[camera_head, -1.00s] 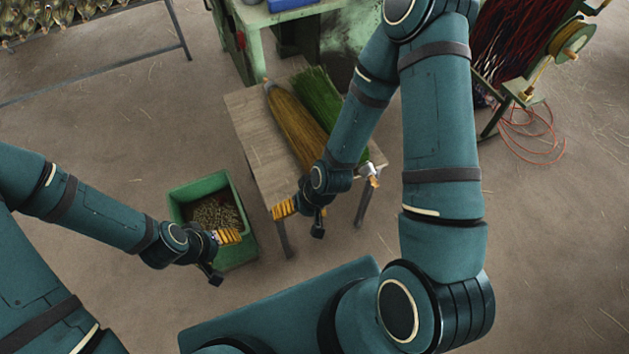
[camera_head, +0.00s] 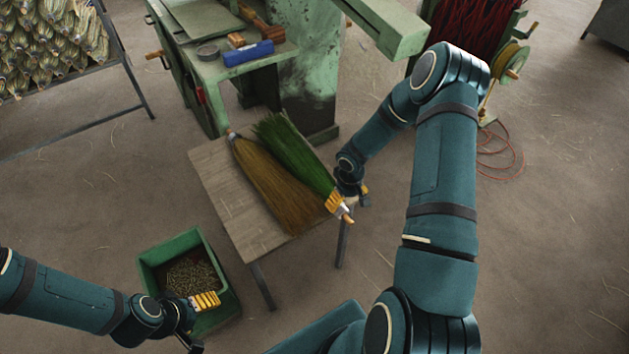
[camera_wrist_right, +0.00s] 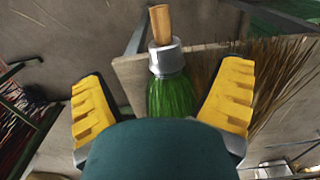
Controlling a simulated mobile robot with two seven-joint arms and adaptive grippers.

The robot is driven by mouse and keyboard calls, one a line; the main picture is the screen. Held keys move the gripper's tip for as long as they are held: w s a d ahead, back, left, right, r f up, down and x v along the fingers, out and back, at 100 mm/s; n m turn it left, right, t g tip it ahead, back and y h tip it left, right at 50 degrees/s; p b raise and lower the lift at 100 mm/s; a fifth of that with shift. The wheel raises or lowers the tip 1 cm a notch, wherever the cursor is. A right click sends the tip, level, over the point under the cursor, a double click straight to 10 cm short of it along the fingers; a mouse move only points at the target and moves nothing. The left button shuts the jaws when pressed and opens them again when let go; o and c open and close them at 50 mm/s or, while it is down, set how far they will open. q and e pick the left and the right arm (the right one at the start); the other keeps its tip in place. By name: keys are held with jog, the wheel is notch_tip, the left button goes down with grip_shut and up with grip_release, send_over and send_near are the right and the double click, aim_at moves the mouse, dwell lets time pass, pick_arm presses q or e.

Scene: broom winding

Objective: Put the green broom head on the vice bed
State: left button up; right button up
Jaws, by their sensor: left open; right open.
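The green broom head (camera_head: 295,155) lies on a small wooden table beside a tan broom head, its silver collar and wooden stub toward the near right edge. In the right wrist view, the green broom head (camera_wrist_right: 172,97) lies between the yellow fingers of my right gripper (camera_wrist_right: 165,78), with gaps on both sides. My right gripper (camera_head: 350,197) is open around the collar end in the head view. My left gripper (camera_head: 205,300) is open and empty over the green bin. The green machine (camera_head: 235,72) at the back has a flat bed; which part is the vice is unclear.
The tan broom head (camera_head: 275,185) lies close along the left of the green one on the table (camera_head: 225,200). A blue block (camera_head: 248,53) and small tools occupy the machine bed. A green bin (camera_head: 150,262) stands on the floor.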

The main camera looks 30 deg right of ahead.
aim_at(342, 208)
notch_tip(342, 208, down, 3)
jog(key=shift+r, duration=0.1)
jog(key=shift+w+a+f+b, duration=0.2)
jog(key=shift+f+b, duration=0.1)
jog(key=shift+f, duration=1.05)
jog(key=shift+w+a+f+b, duration=0.15)
jog(key=shift+f+b, duration=0.15)
jog(key=shift+f, duration=1)
jog(key=shift+d, duration=0.1)
jog(key=c, duration=1.4)
